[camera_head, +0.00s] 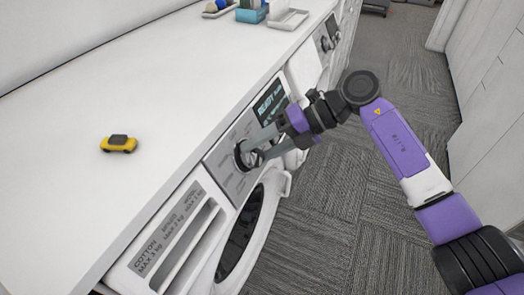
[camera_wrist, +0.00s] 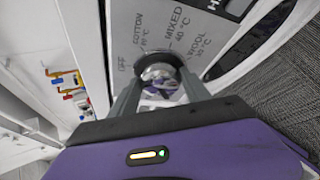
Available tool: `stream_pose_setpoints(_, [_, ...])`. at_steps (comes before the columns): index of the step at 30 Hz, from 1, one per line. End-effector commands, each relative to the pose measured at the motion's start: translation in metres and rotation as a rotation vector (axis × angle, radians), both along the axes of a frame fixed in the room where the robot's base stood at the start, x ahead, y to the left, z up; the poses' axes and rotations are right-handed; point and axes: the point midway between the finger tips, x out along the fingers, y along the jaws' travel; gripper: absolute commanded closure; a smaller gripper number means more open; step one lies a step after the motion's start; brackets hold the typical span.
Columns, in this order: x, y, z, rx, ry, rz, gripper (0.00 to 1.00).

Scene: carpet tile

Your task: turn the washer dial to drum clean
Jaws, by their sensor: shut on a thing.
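The washer dial (camera_head: 241,156) is a dark-ringed round knob on the grey control panel (camera_head: 226,175) of the washer under the white counter. In the wrist view the dial (camera_wrist: 158,69) has a shiny, mirror-like face. Printed labels OFF, COTTON, MIXED 40 °C and WOOL show around it; no drum clean label is readable. My gripper (camera_head: 253,154) reaches the dial from the right and is shut on it. In the wrist view its two fingers (camera_wrist: 160,88) lie on either side of the knob. The dial's pointer is hidden or too small to tell. The display (camera_head: 269,103) reads READY.
A yellow toy car (camera_head: 118,144) sits on the white counter (camera_head: 60,190). A blue container (camera_head: 252,13) and a white tray (camera_head: 288,18) stand at the counter's far end. The washer door (camera_head: 262,222) is below the panel. Carpeted floor (camera_head: 330,220) lies open to the right.

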Motion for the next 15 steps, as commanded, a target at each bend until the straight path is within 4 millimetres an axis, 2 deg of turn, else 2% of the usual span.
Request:
stream_pose_setpoints(1, [-0.0022,-0.0006,-0.0046,-0.016,-0.016,0.017,0.85])
stream_pose_setpoints(15, [-0.0031,0.0005,-0.0034,-0.051,-0.110,0.070,0.85])
